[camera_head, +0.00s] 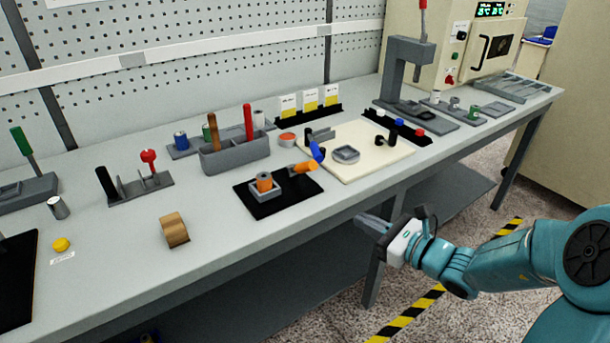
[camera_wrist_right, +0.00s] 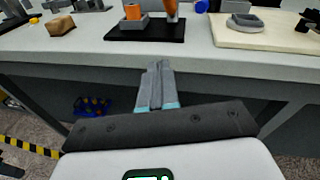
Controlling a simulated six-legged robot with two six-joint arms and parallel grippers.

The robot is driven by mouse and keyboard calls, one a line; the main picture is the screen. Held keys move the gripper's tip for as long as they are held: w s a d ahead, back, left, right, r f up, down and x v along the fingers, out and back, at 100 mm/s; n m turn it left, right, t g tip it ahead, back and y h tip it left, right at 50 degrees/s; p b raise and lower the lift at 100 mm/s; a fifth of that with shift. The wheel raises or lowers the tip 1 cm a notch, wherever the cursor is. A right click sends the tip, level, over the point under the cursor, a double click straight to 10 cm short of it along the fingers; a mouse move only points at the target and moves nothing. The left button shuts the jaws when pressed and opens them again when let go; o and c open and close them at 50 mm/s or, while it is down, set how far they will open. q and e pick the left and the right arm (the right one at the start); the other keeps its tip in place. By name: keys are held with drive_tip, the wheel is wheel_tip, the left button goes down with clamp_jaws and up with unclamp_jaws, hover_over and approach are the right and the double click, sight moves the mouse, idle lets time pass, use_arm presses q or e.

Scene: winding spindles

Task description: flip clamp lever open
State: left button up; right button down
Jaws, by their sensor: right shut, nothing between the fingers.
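A black mat (camera_head: 279,204) lies near the front edge of the bench. On it a grey holder (camera_head: 252,198) has an orange cylinder (camera_head: 264,182) upright in it. Beside this is a small clamp-like fixture with an orange lever (camera_head: 305,168), which appears tilted; its exact position is unclear. A blue handle (camera_head: 316,150) stands just behind it, by the cream board (camera_head: 375,165). My right gripper (camera_head: 364,223) is shut and empty, in front of the bench edge and apart from everything. Its closed fingers (camera_wrist_right: 157,78) point at the bench front in the wrist view. My left gripper is not in view.
A wooden block (camera_head: 174,230) lies left of the mat. A grey caddy (camera_head: 235,154) with upright handles stands behind it. The cream board holds a grey ring (camera_head: 345,155) and a black fixture. A tall grey press (camera_head: 407,70) stands at the back right.

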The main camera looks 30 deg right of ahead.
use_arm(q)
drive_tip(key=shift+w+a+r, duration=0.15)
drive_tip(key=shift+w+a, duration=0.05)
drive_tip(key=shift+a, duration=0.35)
use_arm(e)
drive_tip(key=shift+w+d+r+m+t+h, duration=0.15)
drive_tip(key=shift+d+r+t, duration=0.15)
drive_tip(key=shift+r, duration=0.25)
drive_tip(key=shift+s+d+r+m+t+h, duration=0.15)
drive_tip(key=shift+d+r+t, duration=0.1)
drive_tip(key=shift+r, duration=0.25)
drive_tip(key=shift+d, duration=0.1)
drive_tip(key=p, duration=0.2)
approach(302, 167)
drive_tip(key=x, duration=0.2)
drive_tip(key=shift+w+d, duration=0.2)
drive_tip(key=shift+d, duration=0.3)
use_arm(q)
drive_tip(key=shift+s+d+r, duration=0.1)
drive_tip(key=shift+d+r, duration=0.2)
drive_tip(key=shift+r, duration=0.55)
use_arm(e)
drive_tip(key=shift+w, duration=0.15)
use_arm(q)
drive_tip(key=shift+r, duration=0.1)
use_arm(e)
drive_tip(key=shift+r, duration=0.1)
